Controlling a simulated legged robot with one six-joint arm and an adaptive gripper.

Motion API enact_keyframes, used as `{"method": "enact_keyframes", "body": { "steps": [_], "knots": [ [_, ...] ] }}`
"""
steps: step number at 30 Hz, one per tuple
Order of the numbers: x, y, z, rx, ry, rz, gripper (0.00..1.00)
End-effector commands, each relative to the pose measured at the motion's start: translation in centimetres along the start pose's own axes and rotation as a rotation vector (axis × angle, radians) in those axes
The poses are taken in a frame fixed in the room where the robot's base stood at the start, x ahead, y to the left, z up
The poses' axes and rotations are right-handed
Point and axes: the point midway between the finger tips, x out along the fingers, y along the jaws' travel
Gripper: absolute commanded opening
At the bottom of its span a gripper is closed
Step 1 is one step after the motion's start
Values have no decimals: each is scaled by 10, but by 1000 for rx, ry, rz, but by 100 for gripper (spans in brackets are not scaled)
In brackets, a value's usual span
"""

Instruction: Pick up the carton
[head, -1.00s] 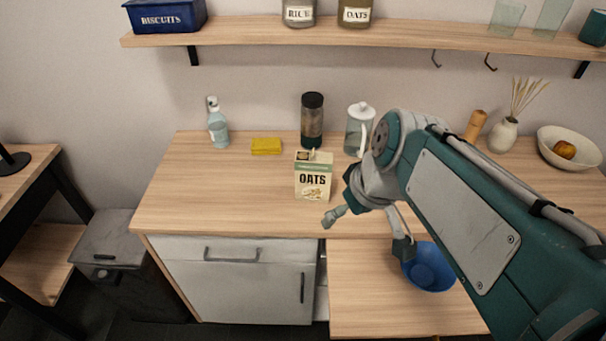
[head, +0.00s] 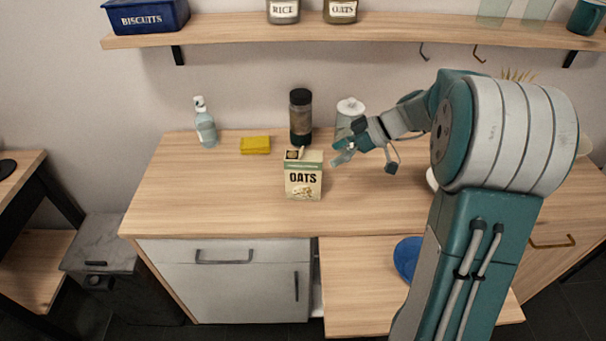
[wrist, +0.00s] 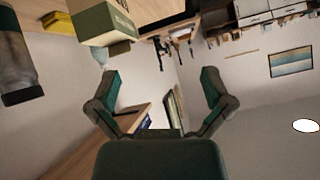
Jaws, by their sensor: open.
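The oats carton (head: 303,181) stands upright on the wooden counter (head: 200,190), its printed front towards the head camera. In the wrist view the carton (wrist: 103,22) shows at the upper left, just beyond the left finger and outside the space between the fingers. My gripper (head: 362,160) is open and empty. It is to the right of the carton, above the counter and apart from it. The wrist view shows both fingers (wrist: 160,85) spread wide with nothing between them.
A dark-lidded jar (head: 301,118) and a white-lidded glass jug (head: 350,112) stand behind the carton. A yellow sponge (head: 255,145) and a spray bottle (head: 205,128) are to its left. A blue bowl (head: 406,255) sits lower right, partly behind my arm. The counter's front left is clear.

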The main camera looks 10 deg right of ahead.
Motion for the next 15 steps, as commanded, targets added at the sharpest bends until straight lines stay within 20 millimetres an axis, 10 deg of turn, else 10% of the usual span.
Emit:
{"method": "enact_keyframes", "body": {
  "steps": [6, 15],
  "knots": [
    [-6, 50, 23, -176, 179, 20, 100],
    [0, 64, 27, -249, 236, 41, 100]
  ]
}}
